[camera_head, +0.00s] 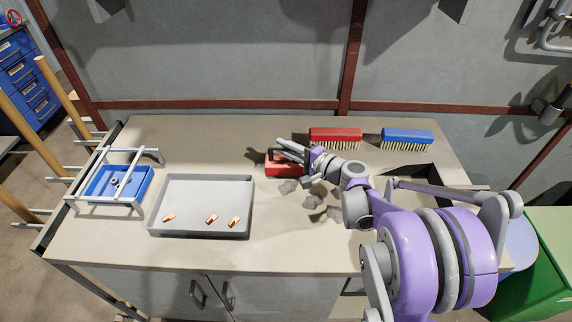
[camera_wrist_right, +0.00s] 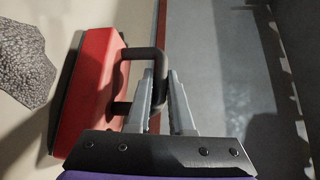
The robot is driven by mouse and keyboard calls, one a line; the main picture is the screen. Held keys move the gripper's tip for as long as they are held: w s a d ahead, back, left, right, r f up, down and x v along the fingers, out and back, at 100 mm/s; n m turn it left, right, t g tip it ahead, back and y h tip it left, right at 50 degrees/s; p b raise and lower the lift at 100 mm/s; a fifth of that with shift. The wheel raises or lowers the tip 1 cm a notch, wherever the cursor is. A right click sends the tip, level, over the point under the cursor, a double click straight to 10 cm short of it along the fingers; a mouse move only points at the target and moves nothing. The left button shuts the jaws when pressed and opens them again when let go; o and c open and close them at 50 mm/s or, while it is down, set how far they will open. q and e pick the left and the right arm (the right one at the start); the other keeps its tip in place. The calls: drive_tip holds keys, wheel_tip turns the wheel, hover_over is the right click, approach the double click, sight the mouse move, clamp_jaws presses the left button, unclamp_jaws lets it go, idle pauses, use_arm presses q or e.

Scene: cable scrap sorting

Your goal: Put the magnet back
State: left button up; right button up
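The magnet (camera_head: 284,168) is a red block with a black loop handle. In the head view it is at the back middle of the table, partly covered by my right gripper (camera_head: 290,150). In the right wrist view the red block (camera_wrist_right: 92,92) lies left of the fingers, with its handle (camera_wrist_right: 128,54) reaching between them. My right gripper (camera_wrist_right: 163,85) appears shut on the handle bar, one finger inside the loop and one outside. Whether the block touches the table is hard to tell. My left gripper is not in view.
A grey tray (camera_head: 200,182) with copper pieces (camera_head: 212,218) is left of the magnet. A blue tray (camera_head: 104,182) under a metal frame is farther left. Grey lumps (camera_head: 290,187) lie near the magnet. Red (camera_head: 335,135) and blue (camera_head: 406,136) brushes stand behind. A table opening (camera_head: 415,171) is right.

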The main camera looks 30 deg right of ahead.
sight(278, 155)
clamp_jaws()
idle(0.9)
wheel_tip(278, 155, up, 9)
drive_tip(key=shift+f+p, duration=0.15)
drive_tip(key=shift+p, duration=0.9)
drive_tip(key=w+a+r+p, duration=0.1)
drive_tip(key=w+a+p, duration=0.1)
drive_tip(key=w+a, duration=0.65)
drive_tip(key=w+a+r+p, duration=0.1)
drive_tip(key=w+a, duration=0.3)
drive_tip(key=w, duration=0.9)
drive_tip(key=shift+w+a+f+b, duration=0.1)
drive_tip(key=shift+a+f, duration=0.05)
drive_tip(key=shift+f, duration=1.6)
drive_tip(key=shift+w+a+f+b, duration=0.1)
drive_tip(key=shift+w+a+f, duration=0.05)
drive_tip(key=shift+f, duration=1.55)
drive_tip(key=shift+w+a+f+b, duration=0.1)
drive_tip(key=shift+a+f, duration=0.05)
drive_tip(key=shift+f, duration=1.6)
